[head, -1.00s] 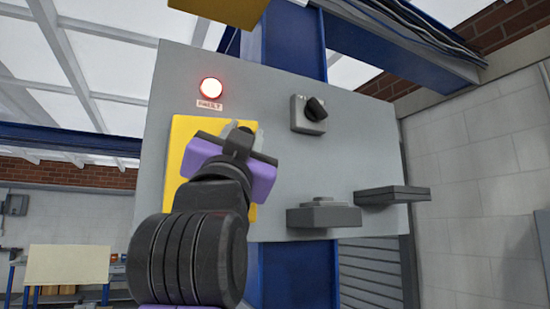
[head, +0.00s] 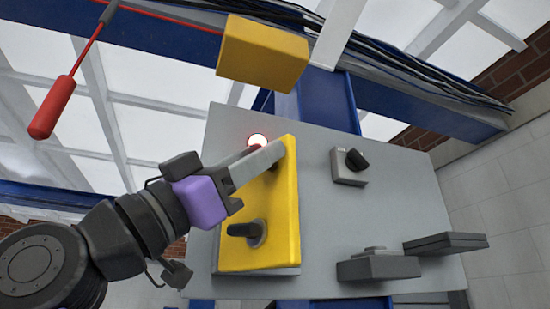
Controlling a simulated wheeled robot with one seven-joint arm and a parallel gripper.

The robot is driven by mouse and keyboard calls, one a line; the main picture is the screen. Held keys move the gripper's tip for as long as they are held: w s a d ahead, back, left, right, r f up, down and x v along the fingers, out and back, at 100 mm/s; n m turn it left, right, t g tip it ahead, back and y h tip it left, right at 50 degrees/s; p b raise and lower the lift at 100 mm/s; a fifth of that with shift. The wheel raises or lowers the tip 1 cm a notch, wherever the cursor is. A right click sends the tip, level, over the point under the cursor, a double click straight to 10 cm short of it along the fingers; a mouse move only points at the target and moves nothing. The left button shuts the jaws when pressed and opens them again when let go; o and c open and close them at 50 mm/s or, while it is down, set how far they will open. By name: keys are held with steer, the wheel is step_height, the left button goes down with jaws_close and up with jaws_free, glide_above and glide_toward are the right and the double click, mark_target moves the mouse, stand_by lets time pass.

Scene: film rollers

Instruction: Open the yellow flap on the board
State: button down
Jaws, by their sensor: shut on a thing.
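The yellow flap (head: 276,215) is on the left part of the grey board (head: 318,225), with a dark turn handle (head: 247,231) low on its left side. A thick right edge shows on the flap, and a grey border shows below it. I cannot tell how far it stands off the board. My gripper (head: 268,158), with a purple body, reaches in from the left. Its pale finger lies across the flap's upper left part, its tip near the top edge. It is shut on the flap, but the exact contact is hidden. The lit red lamp (head: 258,139) is partly covered.
A black knob (head: 355,160) on a grey box is at the board's upper right. Dark grey blocks (head: 380,264) stick out at the lower right. A yellow box (head: 262,52) hangs above the board, and a red handle (head: 52,107) hangs at the upper left.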

steer(key=shift+s+a+m+g+h+p, duration=0.2)
steer(key=shift+a+m+g+h+p, duration=0.3)
steer(key=shift+g, duration=0.95)
steer(key=shift+s+a+m+g+h+p, duration=0.15)
steer(key=shift+a+m+g+p, duration=0.55)
steer(key=shift+g, duration=0.7)
steer(key=shift+s+a+m+g+h+p, duration=0.3)
steer(key=shift+a+m+g, duration=0.45)
steer(key=shift+g, duration=0.7)
steer(key=shift+w, duration=0.1)
steer(key=c, duration=1.1)
jaws_free()
steer(key=shift+a+f, duration=0.1)
steer(key=b+v, duration=0.2)
steer(key=v, duration=0.5)
steer(key=shift+a+f, duration=0.2)
